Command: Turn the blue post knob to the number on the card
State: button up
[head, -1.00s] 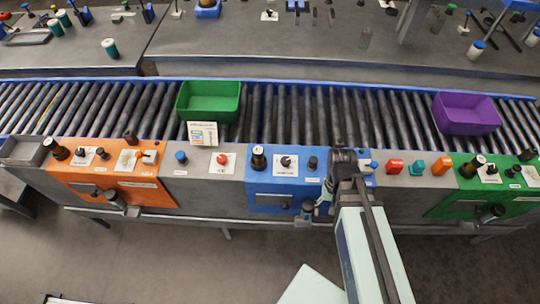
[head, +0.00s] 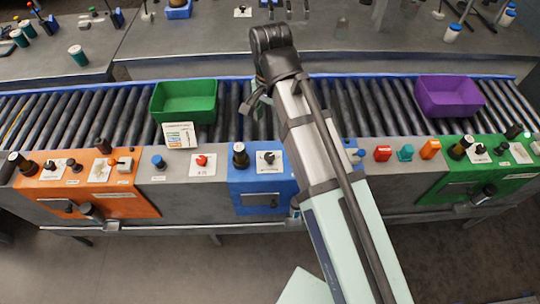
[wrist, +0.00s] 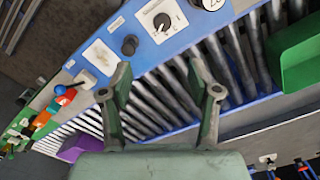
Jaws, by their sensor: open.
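The blue post (head: 240,187) has a small black knob (head: 269,157) on a white plate. In the wrist view this knob (wrist: 162,22) is a round black dial with a pale pointer, and its scale marks are too small to read. A white printed card (head: 179,135) leans at the front of the green bin; its number is not legible. My gripper (wrist: 163,88) is open and empty, its fingers apart over the rollers and the blue panel edge, with the knob beyond the fingertips. In the head view my arm hides the right part of the blue post.
A black round knob (wrist: 130,45) and a dark post with a round white top (wrist: 210,3) flank the dial closely. The green bin (head: 184,101) and purple bin (head: 449,96) stand on the roller conveyor. Orange (head: 90,190) and green (head: 480,185) posts lie either side.

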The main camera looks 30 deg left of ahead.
aim_at(269, 156)
notch_tip(269, 156, down, 16)
jog(key=shift+a+f+p, duration=0.15)
jog(key=shift+f+p, duration=0.1)
jog(key=shift+p, duration=0.95)
jog(key=c, duration=1.1)
